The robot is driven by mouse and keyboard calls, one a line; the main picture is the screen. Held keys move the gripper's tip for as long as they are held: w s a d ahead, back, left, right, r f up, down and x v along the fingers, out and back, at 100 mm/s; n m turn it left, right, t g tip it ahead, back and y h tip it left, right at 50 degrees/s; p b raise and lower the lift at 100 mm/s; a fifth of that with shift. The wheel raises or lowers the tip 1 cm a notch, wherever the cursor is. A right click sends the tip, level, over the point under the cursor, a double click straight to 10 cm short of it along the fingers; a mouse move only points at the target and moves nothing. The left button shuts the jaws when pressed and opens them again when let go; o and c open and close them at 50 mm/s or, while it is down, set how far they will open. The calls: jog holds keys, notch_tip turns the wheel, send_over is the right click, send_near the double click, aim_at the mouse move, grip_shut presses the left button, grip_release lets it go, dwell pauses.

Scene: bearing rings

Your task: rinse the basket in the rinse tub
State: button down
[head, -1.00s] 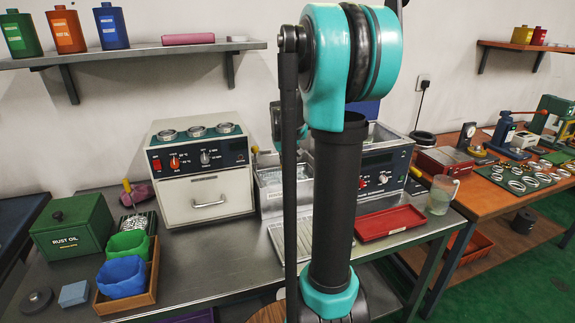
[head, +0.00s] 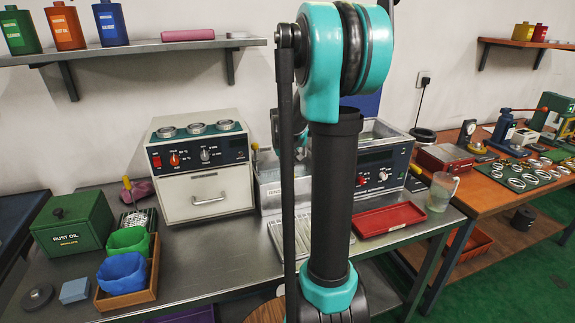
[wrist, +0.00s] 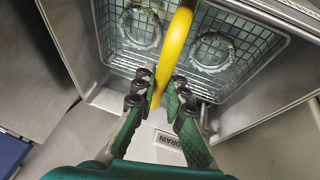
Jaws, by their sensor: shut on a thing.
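In the wrist view my gripper (wrist: 162,92) is shut on the yellow handle (wrist: 179,42) of a wire basket (wrist: 122,66). The basket holds metal rings (wrist: 141,28) lying flat. It is inside the walls of a steel tub (wrist: 72,42); whether it touches the bottom cannot be told. In the head view the steel rinse tub (head: 268,194) stands between the white heater unit and the right-hand cleaner. My arm column hides the gripper and the basket there.
A ribbed drain tray (head: 287,238) lies before the tub, and a red tray (head: 390,220) lies to its right. The white heater unit (head: 203,190) is on the left and a panelled cleaner (head: 380,165) on the right. A glass jug (head: 441,192) stands near the table's right edge.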

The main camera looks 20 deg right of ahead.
jog(key=shift+r, duration=1.55)
jog(key=shift+f, duration=0.15)
jog(key=shift+f, duration=1.4)
jog(key=shift+r, duration=0.1)
notch_tip(320, 180, up, 13)
jog(key=shift+s, duration=0.15)
dwell(1.6)
